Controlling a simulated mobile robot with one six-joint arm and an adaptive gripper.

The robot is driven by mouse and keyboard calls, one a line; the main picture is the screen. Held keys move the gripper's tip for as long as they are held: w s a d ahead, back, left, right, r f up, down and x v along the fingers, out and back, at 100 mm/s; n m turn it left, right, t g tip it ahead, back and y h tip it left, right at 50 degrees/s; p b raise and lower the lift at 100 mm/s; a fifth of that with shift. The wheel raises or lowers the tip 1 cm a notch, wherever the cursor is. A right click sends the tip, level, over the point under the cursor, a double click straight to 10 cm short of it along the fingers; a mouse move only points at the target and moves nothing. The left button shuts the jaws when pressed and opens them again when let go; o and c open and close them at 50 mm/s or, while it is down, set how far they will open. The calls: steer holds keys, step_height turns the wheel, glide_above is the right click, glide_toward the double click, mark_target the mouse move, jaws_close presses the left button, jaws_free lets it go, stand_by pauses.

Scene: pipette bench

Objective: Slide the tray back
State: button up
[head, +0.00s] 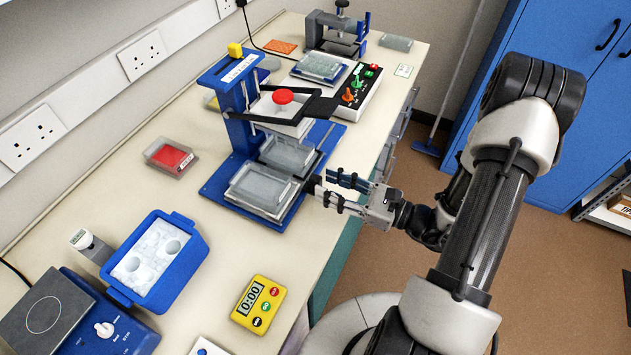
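The tray (291,204) is the dark sliding carriage low on the blue pipetting stand (238,135). It carries two clear, grey-looking plates, one at the front (262,188) and one behind it (288,154). The front plate sits out in front of the stand's head; the rear one is partly under it. My gripper (322,187) is at the tray's right side, level with the front plate. Its two fingers are apart, with a gap showing between them. A small dark piece at the tray's edge is by the fingertips; I cannot tell whether they touch it.
A red-filled box (171,157) stands left of the stand. A blue ice tub (157,260), a yellow timer (258,305) and a hotplate (75,318) stand in front. A switch box (358,92) is behind. The bench between timer and stand is clear.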

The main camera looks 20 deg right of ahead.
mark_target(321, 182)
steer(key=shift+b+x, duration=0.3)
steer(key=shift+x, duration=1.9)
steer(key=shift+c, duration=0.2)
jaws_close()
